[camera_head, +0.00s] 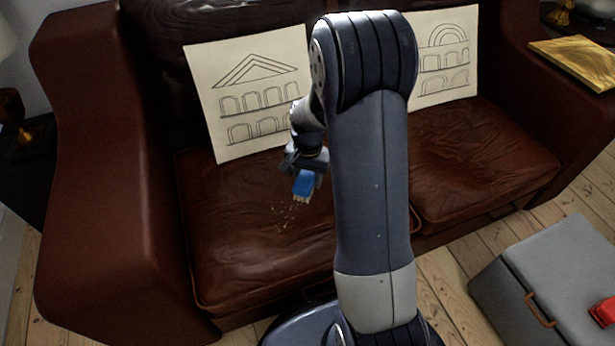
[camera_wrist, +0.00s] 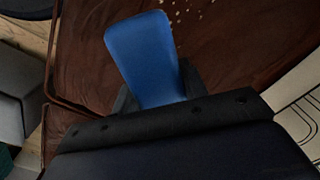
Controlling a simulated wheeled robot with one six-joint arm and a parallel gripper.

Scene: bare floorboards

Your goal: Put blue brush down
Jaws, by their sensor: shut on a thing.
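The blue brush (camera_head: 304,184) has a blue body and pale bristles that point down. My gripper (camera_head: 305,163) is shut on it and holds it over the left seat of the brown leather sofa (camera_head: 250,245). In the wrist view the blue brush (camera_wrist: 145,60) sticks out from between the fingers of my gripper (camera_wrist: 158,95), with the sofa behind it. A patch of pale crumbs (camera_head: 287,214) lies on the seat just below the brush. I cannot tell whether the bristles touch the seat.
Two cushions with building drawings, one at left (camera_head: 250,95) and one at right (camera_head: 445,60), lean on the sofa's back. A grey box (camera_head: 560,270) with a red thing (camera_head: 604,311) on it stands on the floorboards at lower right. The right seat (camera_head: 480,165) is clear.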

